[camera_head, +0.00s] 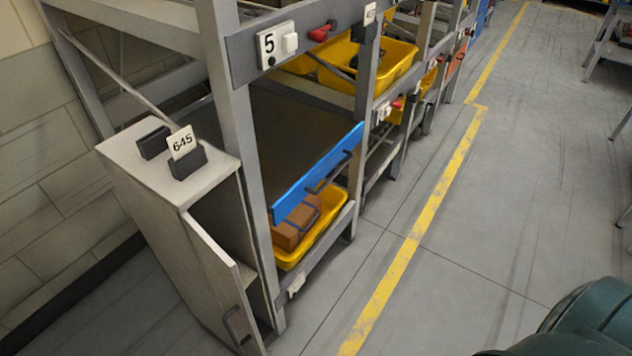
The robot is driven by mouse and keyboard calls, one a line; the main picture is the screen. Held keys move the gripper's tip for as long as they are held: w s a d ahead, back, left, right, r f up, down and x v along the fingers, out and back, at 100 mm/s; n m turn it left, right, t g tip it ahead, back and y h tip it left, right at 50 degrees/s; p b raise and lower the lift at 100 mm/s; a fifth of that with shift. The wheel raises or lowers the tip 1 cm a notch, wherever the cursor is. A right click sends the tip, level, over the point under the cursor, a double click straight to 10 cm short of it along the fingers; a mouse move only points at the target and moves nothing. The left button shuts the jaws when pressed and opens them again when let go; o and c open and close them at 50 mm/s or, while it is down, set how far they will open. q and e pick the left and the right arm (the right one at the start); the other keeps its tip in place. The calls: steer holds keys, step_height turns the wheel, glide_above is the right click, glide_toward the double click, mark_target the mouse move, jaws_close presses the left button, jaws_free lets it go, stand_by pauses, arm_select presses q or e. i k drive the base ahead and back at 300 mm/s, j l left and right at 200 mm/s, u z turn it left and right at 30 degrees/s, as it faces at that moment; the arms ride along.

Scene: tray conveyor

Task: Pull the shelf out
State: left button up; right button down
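The shelf (280,133) is a dark flat board with a blue front edge (300,191) in the grey metal rack. A dark handle (329,174) is fixed to the blue front. The shelf sits between the rack's upright posts, with its blue front at the rack's front side. Neither of my grippers shows in this view, so their state is hidden.
A yellow bin (336,228) with a brown box (290,229) sits below the shelf. A grey cabinet (147,207) with a door ajar (222,285) stands at the left. The floor (470,230) before the rack is clear. A dark green object (590,310) is at lower right.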

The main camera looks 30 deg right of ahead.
mark_target(298, 144)
steer(key=i+l, duration=0.1)
steer(key=l, duration=0.4)
steer(key=i+l+z, duration=0.1)
steer(key=l, duration=0.4)
steer(key=i+l, duration=0.1)
steer(key=l, duration=0.4)
steer(key=i+l+z, duration=0.1)
steer(key=i, duration=0.25)
steer(key=l, duration=0.1)
